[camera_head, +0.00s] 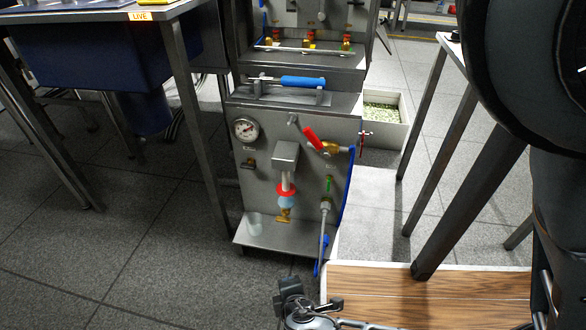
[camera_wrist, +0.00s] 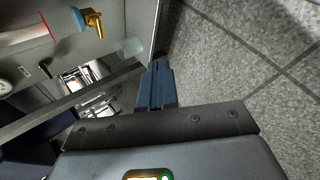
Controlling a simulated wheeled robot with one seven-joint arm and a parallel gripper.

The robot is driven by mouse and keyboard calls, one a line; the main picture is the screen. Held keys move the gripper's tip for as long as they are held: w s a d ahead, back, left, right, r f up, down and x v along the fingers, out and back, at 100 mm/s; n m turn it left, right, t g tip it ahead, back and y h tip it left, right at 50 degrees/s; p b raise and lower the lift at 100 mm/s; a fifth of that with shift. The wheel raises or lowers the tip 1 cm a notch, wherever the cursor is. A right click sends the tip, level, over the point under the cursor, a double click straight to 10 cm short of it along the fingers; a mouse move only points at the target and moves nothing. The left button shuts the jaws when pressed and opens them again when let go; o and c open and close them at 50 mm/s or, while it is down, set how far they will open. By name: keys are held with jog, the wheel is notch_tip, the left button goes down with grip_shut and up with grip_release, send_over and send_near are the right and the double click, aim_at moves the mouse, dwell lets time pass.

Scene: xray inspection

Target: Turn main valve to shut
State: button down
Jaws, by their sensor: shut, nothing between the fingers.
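A grey panel stand (camera_head: 262,180) stands in the middle of the head view. A red lever (camera_head: 312,138) on a brass valve (camera_head: 331,148) slants across its upper right front. A small red handle (camera_head: 364,143) sits on its right side. I cannot tell which is the main valve. A brass tap (camera_head: 284,214) hangs below a red ring; it also shows in the wrist view (camera_wrist: 93,22). My gripper (camera_wrist: 157,66) is shut and empty in the wrist view, apart from the panel fittings. The red lever is not visible there.
A round gauge (camera_head: 246,130) is at the panel's upper left. A clear cup (camera_head: 255,224) stands on the stand's bottom ledge. A table (camera_head: 180,75) is at left, and a white bin (camera_head: 384,139) stands behind at right. Floor is open at lower left. A wooden board (camera_head: 440,295) lies in front.

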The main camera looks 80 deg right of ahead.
jog(key=w+d+r+g+h, duration=0.2)
jog(key=d+g+h, duration=0.2)
jog(key=d, duration=0.3)
jog(key=m+g+h, duration=0.3)
jog(key=m+g, duration=0.5)
jog(key=g, duration=0.7)
send_near(317, 144)
jog(key=s+d+r+p, duration=0.2)
jog(key=d+p, duration=0.2)
jog(key=d, duration=0.1)
jog(key=shift+s+d+p, duration=0.15)
jog(key=shift+d+p, duration=0.1)
jog(key=shift+p, duration=0.05)
jog(key=shift+r, duration=0.25)
